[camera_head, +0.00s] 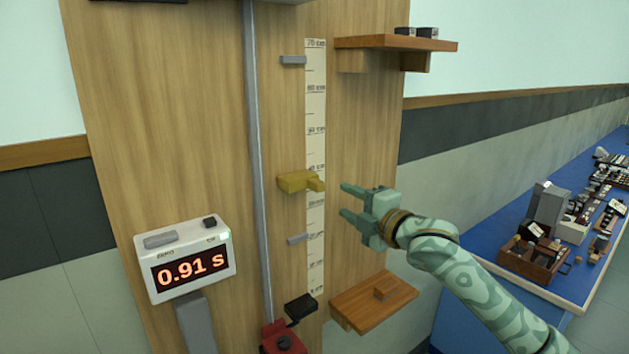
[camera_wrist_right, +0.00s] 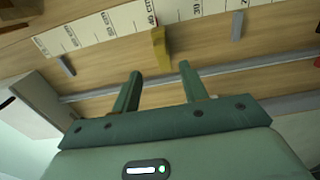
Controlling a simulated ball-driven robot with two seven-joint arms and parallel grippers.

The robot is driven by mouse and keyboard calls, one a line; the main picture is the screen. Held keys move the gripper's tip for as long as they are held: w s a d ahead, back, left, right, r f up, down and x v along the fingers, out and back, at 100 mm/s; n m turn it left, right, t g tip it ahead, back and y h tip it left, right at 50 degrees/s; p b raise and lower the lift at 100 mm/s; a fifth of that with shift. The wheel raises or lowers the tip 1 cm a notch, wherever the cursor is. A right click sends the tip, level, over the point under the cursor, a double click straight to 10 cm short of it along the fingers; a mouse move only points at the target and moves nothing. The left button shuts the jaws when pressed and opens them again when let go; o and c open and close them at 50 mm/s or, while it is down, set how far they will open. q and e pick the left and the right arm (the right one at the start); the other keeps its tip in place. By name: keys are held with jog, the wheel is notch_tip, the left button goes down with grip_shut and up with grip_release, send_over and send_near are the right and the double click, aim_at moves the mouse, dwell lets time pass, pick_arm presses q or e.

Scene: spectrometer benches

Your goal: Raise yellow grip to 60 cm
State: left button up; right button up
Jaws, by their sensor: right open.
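The yellow grip (camera_head: 297,181) sits on the vertical rail (camera_head: 254,130) of the wooden board, its tip over the white scale (camera_head: 316,110) just below the 40 mark. The 60 mark is higher up the scale. My right gripper (camera_head: 343,200) is open and empty, just right of the yellow grip and slightly lower in the head view, its fingers pointing left at the board. In the right wrist view the yellow grip (camera_wrist_right: 160,48) lies ahead of the gap between my open fingers (camera_wrist_right: 160,68), apart from them. My left gripper is out of view.
Grey tabs sit above (camera_head: 293,60) and below (camera_head: 297,239) the yellow grip. A wooden shelf (camera_head: 395,43) juts out at upper right, another (camera_head: 372,303) below my gripper. A timer (camera_head: 185,258) reads 0.91 s. A blue bench (camera_head: 520,277) stands right.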

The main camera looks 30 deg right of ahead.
aim_at(314, 184)
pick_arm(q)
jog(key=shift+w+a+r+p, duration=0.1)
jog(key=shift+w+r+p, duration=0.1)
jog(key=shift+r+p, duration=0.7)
pick_arm(e)
jog(key=w, duration=0.8)
jog(key=w+a, duration=0.1)
jog(key=w, duration=0.4)
jog(key=shift+a, duration=0.1)
jog(key=shift+s, duration=0.1)
grip_shut()
